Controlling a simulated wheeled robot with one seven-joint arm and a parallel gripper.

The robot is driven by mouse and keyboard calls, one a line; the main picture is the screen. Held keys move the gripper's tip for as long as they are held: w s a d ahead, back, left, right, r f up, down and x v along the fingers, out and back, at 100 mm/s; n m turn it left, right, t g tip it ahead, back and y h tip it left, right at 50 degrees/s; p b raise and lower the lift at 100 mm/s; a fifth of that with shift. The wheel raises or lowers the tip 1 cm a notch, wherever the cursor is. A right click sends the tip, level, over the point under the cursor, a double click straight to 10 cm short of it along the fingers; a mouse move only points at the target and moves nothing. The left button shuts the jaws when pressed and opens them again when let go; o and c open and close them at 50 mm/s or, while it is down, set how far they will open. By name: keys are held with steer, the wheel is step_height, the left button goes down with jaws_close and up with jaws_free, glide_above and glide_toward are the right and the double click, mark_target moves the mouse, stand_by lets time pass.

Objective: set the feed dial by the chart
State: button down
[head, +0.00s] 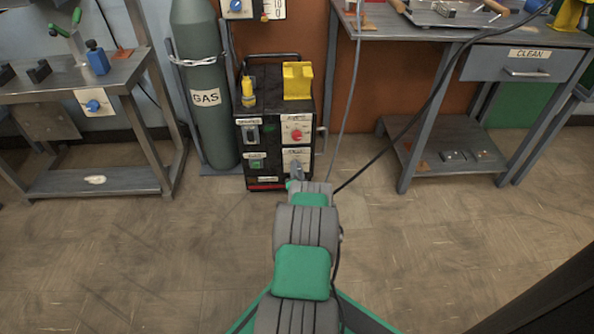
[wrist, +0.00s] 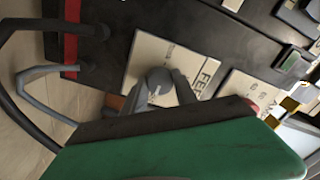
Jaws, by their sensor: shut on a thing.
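The black machine (head: 265,125) stands against the wall beside the gas cylinder. The feed dial (wrist: 159,80) is a grey knob on a pale plate marked FEED (wrist: 205,78), seen tilted in the wrist view. My gripper (wrist: 163,93) is shut on the feed dial, its grey fingers at the knob's sides. In the head view my gripper (head: 296,175) reaches the lower right of the machine's front and hides the dial. The dial's pointer and scale marks cannot be read. I cannot make out a chart in either view.
A red knob (head: 296,135) sits on the plate above. The gas cylinder (head: 205,85) stands left of the machine. Benches stand at the left (head: 80,82) and right (head: 420,35). A dark cable (head: 400,125) hangs near my arm. The floor in front is clear.

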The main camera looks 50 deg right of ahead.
stand_by(0.4)
steer(key=c, duration=1)
jaws_free()
steer(key=shift+o, duration=0.2)
steer(key=shift+s, duration=0.1)
steer(key=p+v, duration=0.3)
steer(key=v, duration=0.4)
steer(key=shift+s+a, duration=0.25)
